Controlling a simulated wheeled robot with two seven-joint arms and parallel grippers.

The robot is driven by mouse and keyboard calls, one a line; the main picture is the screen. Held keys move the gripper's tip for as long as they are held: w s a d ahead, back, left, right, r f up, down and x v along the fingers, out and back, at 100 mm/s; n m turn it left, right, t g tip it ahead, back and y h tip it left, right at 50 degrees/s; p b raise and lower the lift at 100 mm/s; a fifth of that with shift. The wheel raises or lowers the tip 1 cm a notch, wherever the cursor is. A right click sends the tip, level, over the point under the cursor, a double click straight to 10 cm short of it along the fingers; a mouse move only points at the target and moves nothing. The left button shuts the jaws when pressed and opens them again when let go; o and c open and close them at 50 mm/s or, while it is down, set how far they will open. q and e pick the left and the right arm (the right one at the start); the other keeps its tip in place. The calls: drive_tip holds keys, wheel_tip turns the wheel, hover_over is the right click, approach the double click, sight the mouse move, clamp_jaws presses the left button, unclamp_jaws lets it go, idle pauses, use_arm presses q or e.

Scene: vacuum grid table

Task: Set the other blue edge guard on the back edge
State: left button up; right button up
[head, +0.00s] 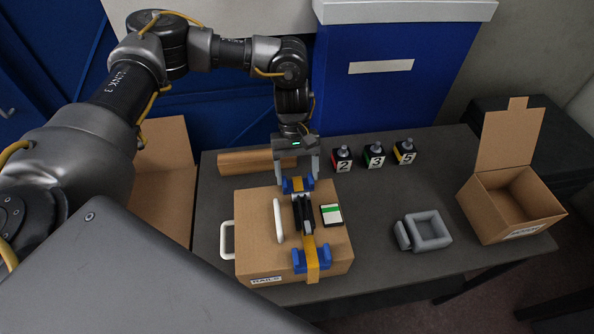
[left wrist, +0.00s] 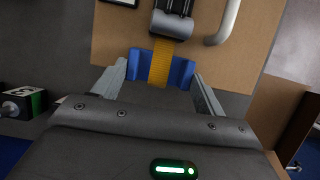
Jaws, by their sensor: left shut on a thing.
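A cardboard box (head: 255,215) lies on the table with a yellow strap (head: 309,244) and a black buckle (head: 302,213) across its top. One blue edge guard (head: 326,257) sits at the box's front edge under the strap. The other blue edge guard (head: 288,187) is at the back edge, between the fingers of my left gripper (head: 298,175). In the left wrist view this blue guard (left wrist: 181,72) shows on both sides of the strap (left wrist: 160,66), and my left gripper (left wrist: 160,82) is shut on it. Whether it is fully seated is hidden. My right gripper is out of view.
Table between is clear.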

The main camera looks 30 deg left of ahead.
use_arm(q)
drive_tip(key=o, duration=1)
drive_tip(key=shift+o, duration=0.2)
drive_tip(key=b+v, duration=0.3)
drive_tip(key=v, duration=0.7)
drive_tip(key=shift+r+b, duration=0.4)
drive_tip(key=shift+w, duration=0.1)
